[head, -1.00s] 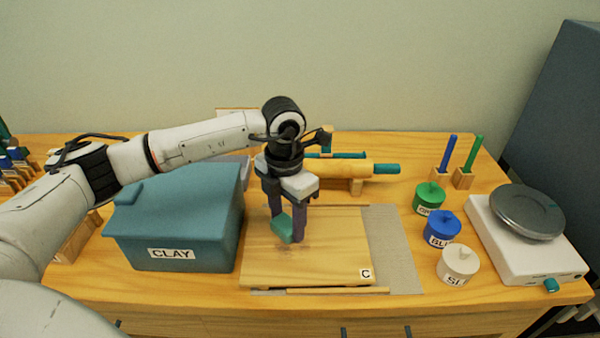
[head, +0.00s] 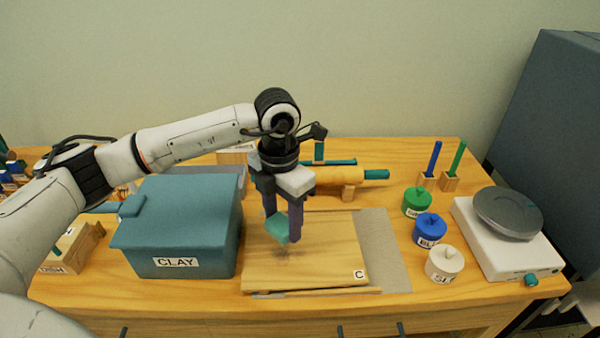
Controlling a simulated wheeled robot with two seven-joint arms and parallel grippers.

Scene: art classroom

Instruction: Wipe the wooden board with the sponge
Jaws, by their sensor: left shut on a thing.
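The wooden board (head: 325,265), marked C, lies flat on a grey mat at the middle of the table in the head view. My left gripper (head: 284,228) points down over the left part of the board. It is shut on the teal sponge (head: 276,231), which sits tilted between the fingers. The sponge is at or just above the board; I cannot tell if it touches. A small dark smudge (head: 283,252), stain or shadow, shows on the board just below the sponge. My right gripper is out of view.
A teal clay box (head: 185,230) stands close left of the board. A rolling pin (head: 330,172) lies behind it. Green (head: 417,202), blue (head: 430,229) and white (head: 444,263) lidded jars stand to the right, then a scale (head: 505,245). The grey mat (head: 385,250) is bare beside the board.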

